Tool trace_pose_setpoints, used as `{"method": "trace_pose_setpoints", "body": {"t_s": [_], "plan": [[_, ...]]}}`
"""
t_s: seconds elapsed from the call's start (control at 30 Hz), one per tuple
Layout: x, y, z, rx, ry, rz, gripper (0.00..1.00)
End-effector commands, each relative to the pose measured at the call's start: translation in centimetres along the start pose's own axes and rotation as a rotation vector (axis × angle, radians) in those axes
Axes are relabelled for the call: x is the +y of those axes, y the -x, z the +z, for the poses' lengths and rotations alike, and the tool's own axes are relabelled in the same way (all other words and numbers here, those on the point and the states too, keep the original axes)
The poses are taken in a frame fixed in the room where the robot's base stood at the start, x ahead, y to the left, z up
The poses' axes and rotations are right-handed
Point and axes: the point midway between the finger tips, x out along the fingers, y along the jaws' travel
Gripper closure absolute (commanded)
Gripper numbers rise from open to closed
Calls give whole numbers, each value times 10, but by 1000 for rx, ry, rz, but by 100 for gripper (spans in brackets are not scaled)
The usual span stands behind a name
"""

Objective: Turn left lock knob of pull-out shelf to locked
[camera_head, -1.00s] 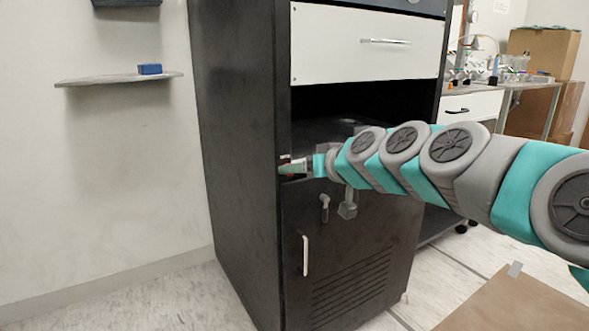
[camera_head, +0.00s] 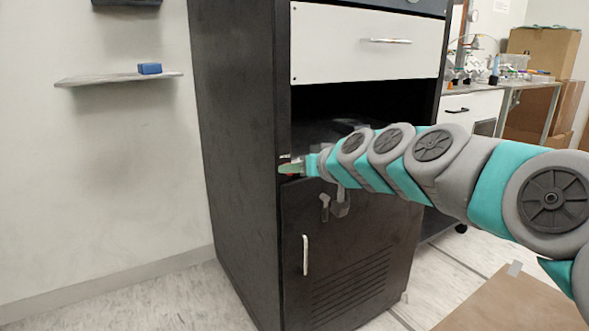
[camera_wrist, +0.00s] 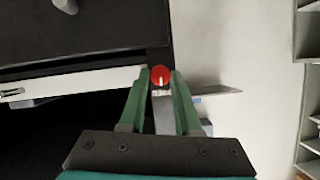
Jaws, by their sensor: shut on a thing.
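A red round knob (camera_wrist: 160,75) with a pale line across its face sits between the fingertips of my gripper (camera_wrist: 160,88) in the wrist view. The line runs nearly up and down in that picture. The fingers are shut on the knob. In the head view my gripper (camera_head: 288,169) is at the left front edge of the dark cabinet (camera_head: 240,170), just below the open bay. The pull-out shelf (camera_head: 320,132) appears as a dark surface in the bay, partly behind my arm.
A white drawer (camera_head: 365,45) is above the bay, and a cabinet door (camera_head: 360,250) with a pale handle is below. A grey wall shelf (camera_head: 110,79) with a blue block (camera_head: 149,69) is at left. Floor between wall and cabinet is clear.

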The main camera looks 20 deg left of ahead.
Motion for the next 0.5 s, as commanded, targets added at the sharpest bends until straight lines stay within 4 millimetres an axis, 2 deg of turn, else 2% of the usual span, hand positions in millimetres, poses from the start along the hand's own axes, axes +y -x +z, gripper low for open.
{"method": "trace_pose_setpoints", "body": {"t_s": [0.5], "plan": [[0, 0, 1, 0, -27, -12, 100]]}}
